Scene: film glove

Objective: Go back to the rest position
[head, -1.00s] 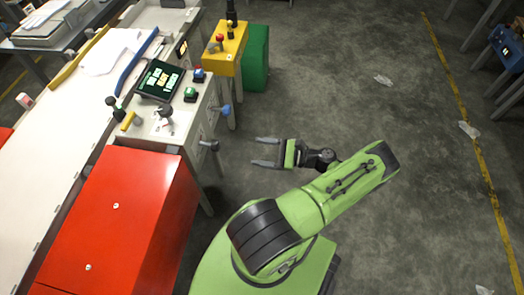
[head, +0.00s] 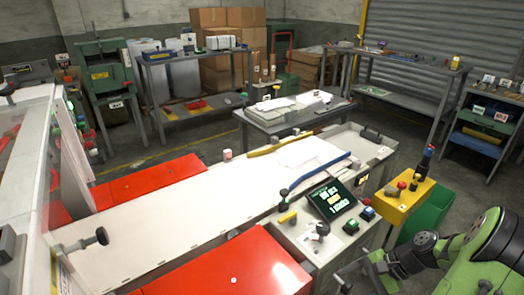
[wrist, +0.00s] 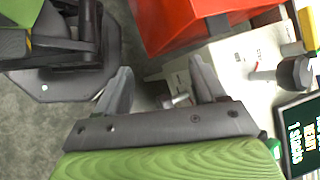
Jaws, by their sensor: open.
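My gripper (wrist: 155,92) shows in the wrist view with its two grey fingers apart and nothing between them. Beyond the fingers are the side of the white machine and a red cabinet (wrist: 190,22). In the head view my green arm is at the lower right corner, to the right of the control panel. The gripper end (head: 362,277) is near the bottom edge there, beside the panel's side, and partly cut off.
The control panel has a lit screen (head: 333,198), knobs and levers. A yellow box (head: 402,205) and a green bin (head: 432,215) stand close to my arm. A long white machine bed (head: 130,222) runs left. Red cabinets (head: 235,268) flank it.

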